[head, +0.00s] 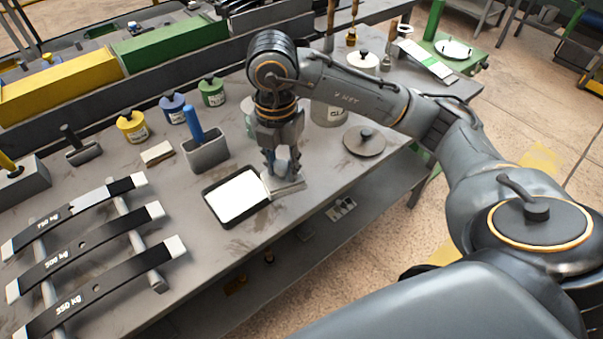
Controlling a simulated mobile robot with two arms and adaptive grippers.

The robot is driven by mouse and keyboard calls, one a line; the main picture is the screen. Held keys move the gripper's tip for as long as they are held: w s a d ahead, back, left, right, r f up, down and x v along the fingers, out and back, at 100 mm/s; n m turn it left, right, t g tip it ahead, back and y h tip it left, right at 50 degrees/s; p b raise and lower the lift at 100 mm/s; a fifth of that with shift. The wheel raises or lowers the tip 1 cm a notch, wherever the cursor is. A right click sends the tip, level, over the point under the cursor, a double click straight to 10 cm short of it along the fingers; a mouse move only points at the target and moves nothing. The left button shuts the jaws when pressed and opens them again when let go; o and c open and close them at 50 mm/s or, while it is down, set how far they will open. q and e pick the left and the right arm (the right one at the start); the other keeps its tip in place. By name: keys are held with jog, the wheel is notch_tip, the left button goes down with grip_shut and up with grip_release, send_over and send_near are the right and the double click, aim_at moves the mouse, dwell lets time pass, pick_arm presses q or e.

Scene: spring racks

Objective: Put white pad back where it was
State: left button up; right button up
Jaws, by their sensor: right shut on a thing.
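A black-rimmed shallow tray (207,204) with a flat white inside lies on the workbench. My right gripper (282,166) points down at the tray's right edge. It is shut on a pale grey-white pad (289,190), which sits low beside the tray's right rim, partly hidden by the fingers. I cannot tell if the pad touches the bench or the rim. My left gripper is not in view.
A grey holder (206,152) with a blue handle stands left of the gripper, near a small tan block (157,152). Yellow (132,127), blue and green pots stand behind. Dark leaf springs (88,250) lie on a rack at left. A round grey lid (364,141) lies at right.

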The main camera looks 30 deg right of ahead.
jog(key=shift+m, duration=0.5)
jog(key=shift+w+d, duration=0.2)
jog(key=w+d+f, duration=0.1)
jog(key=w+d, duration=0.1)
jog(key=w+d+f, duration=0.2)
jog(key=w+d+f+p, duration=0.1)
jog(key=w+d, duration=0.1)
jog(key=d, duration=0.1)
jog(key=shift+f, duration=0.2)
jog(key=w+d+f, duration=0.1)
jog(key=d+f, duration=0.1)
jog(key=f, duration=0.1)
jog(key=w+d+f+p, duration=0.1)
jog(key=f, duration=0.1)
jog(key=shift+w+f, duration=0.1)
jog(key=shift+w, duration=0.2)
notch_tip(320, 180, down, 3)
jog(key=shift+w+d+p, duration=0.1)
jog(key=shift+p, duration=0.8)
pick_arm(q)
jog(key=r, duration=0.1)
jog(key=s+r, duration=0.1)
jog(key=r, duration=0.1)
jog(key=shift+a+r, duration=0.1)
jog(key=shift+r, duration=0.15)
pick_arm(e)
jog(key=shift+f, duration=0.2)
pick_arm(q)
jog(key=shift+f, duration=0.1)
